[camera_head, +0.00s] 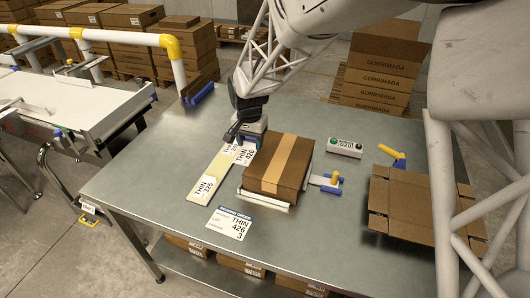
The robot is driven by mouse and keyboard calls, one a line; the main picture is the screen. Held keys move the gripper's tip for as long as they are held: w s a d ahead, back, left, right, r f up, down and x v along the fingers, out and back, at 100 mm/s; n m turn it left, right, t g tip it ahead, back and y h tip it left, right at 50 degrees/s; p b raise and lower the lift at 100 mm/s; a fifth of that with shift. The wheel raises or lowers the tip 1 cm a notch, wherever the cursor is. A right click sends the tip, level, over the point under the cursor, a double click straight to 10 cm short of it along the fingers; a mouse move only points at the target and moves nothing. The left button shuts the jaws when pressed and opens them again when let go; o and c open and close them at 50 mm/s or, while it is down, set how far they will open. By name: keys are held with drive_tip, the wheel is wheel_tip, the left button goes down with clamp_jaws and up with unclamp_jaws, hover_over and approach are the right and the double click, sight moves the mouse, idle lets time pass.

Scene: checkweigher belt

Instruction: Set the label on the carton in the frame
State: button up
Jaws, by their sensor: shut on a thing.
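The closed brown carton (277,172) with a tan tape strip sits in the pale frame (266,201) at the middle of the table. Its top bears no label that I can see. A cream strip (204,196) left of it carries white labels; the near one (208,186) seems to read THIN 325, and another (230,148) is partly covered. My gripper (246,138) is just beyond the carton's far left corner, over the strip's far end. It is shut on a white label (244,156) that seems to read THIN 426. The fingertips are small and partly hidden.
A packing order card (229,223) reads THIN 426, 3. A blue and yellow clamp (331,183) stands right of the carton, with a button box (345,147) behind it. The table's near left is clear.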

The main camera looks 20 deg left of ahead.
drive_tip(key=s+d, duration=0.1)
drive_tip(key=d, duration=0.3)
drive_tip(key=s+d, duration=0.2)
drive_tip(key=d, duration=0.2)
drive_tip(key=s+d, duration=0.2)
drive_tip(key=d, duration=0.2)
drive_tip(key=shift+s+r, duration=0.1)
drive_tip(key=shift+r, duration=0.15)
drive_tip(key=shift+a, duration=0.1)
hover_over(269, 145)
drive_tip(key=shift+f, duration=0.75)
drive_tip(key=shift+f, duration=1.75)
drive_tip(key=shift+f, duration=0.15)
drive_tip(key=o, duration=0.9)
